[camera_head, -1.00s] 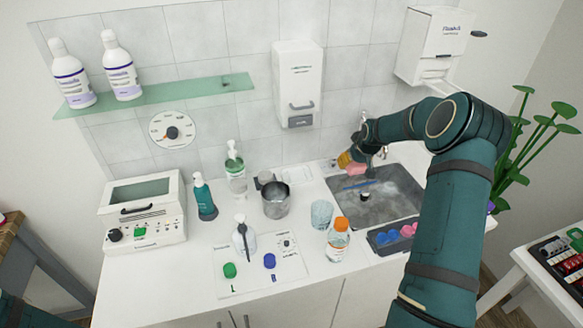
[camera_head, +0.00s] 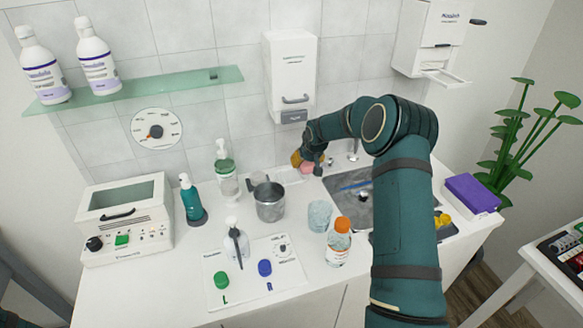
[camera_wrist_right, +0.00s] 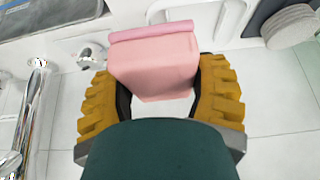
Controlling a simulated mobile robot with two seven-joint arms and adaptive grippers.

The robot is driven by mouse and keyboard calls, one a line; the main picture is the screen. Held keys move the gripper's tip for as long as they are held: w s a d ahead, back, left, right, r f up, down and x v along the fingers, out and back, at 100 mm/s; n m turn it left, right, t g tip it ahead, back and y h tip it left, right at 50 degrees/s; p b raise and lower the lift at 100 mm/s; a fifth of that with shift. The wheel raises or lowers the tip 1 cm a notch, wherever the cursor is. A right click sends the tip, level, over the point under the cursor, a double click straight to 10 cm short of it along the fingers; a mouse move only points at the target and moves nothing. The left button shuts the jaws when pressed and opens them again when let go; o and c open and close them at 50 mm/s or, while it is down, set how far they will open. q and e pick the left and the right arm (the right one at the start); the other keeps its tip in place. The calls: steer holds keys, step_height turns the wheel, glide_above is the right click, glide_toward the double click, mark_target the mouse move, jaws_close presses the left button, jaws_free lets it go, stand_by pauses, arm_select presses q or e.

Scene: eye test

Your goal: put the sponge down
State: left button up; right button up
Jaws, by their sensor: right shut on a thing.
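The sponge (camera_head: 307,168) is a pink block with a darker pink strip along one edge, also in the right wrist view (camera_wrist_right: 155,65). My right gripper (camera_head: 302,160), with yellow ribbed fingers, is shut on it, one finger on each side in the wrist view (camera_wrist_right: 160,92). The sponge is at the back of the white counter (camera_head: 200,262), left of the grey sink (camera_head: 345,200) and below the wall dispenser. I cannot tell whether it touches the counter. My left gripper is not in view.
A metal jug (camera_head: 269,203) and a pump bottle (camera_head: 227,175) stand left of the sponge. A bluish tumbler (camera_head: 319,215) and an orange-capped bottle (camera_head: 338,245) stand in front. The faucet (camera_head: 353,150) is to the right. My right arm covers part of the sink.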

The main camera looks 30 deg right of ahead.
steer(key=w+a, duration=0.3)
steer(key=shift+w+a, duration=0.3)
steer(key=shift+a, duration=0.1)
steer(key=shift+f, duration=1.8)
steer(key=shift+f+b, duration=0.55)
steer(key=shift+b, duration=0.15)
steer(key=o, duration=1.2)
steer(key=shift+r, duration=0.2)
